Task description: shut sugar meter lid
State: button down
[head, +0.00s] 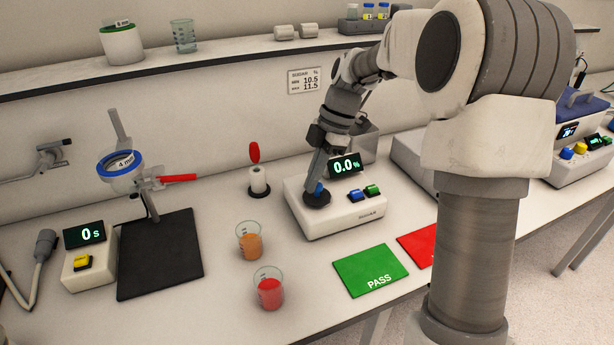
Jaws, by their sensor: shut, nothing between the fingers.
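The sugar meter (347,215) is a white box on the bench with a display reading 0.0 %, a blue button and a green button. Its round dark lid (316,200) lies flat, or nearly so, at the left of the meter's top. My gripper (317,188) points down at the lid, shut and empty, with its tips at or just above it. I cannot tell whether they touch. A small blue part shows beside the fingertips. The gripper hides part of the lid.
Beakers of orange liquid (249,241) and red liquid (268,288) stand left of the meter. A green PASS mat (370,270) and a red mat (417,243) lie in front. A shelf (230,60) runs above.

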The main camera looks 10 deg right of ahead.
jog(key=shift+d, duration=0.25)
jog(key=shift+a, duration=0.1)
dwell(0.6)
